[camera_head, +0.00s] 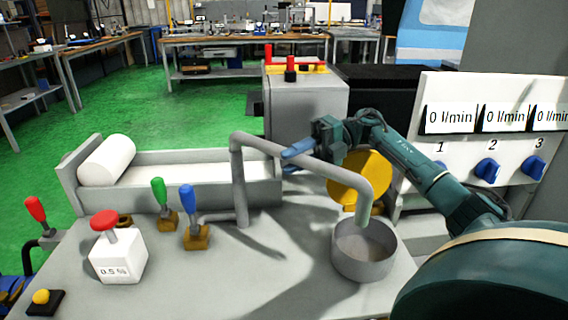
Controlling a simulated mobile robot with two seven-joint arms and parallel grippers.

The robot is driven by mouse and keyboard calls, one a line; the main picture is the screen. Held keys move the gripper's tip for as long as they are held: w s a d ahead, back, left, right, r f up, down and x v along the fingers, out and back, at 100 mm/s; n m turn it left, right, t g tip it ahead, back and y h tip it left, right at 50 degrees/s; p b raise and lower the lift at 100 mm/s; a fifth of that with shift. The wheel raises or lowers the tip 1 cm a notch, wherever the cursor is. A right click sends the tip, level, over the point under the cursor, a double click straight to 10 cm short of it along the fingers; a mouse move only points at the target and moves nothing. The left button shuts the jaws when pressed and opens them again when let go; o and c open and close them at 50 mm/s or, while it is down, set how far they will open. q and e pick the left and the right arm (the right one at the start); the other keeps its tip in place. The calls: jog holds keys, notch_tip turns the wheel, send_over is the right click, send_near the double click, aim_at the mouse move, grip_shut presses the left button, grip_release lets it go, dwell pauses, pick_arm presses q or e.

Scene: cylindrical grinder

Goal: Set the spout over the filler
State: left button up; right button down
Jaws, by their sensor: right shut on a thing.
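The spout (240,178) is a bent grey pipe. It rises from the grey table top, runs across to the right and curves down at its far end. That end hangs above the open top of a round grey cup (362,263), which looks like the filler. My right gripper (300,150) reaches in from the right behind the spout's cross pipe and is shut at it, with a blue piece at its tip. The exact grip is partly hidden. My left gripper is not in view.
A panel with blue knobs (487,169) and flow displays stands at the right. A yellow disc (360,178) is behind the spout. Green (159,192) and blue (188,199) levers and a white box with a red button (118,258) stand at the left. A white roller (107,159) lies behind.

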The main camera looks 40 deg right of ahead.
jog(key=shift+w+d, duration=0.1)
jog(key=shift+d, duration=0.05)
jog(key=c, duration=1.2)
grip_release()
jog(key=shift+o, duration=0.2)
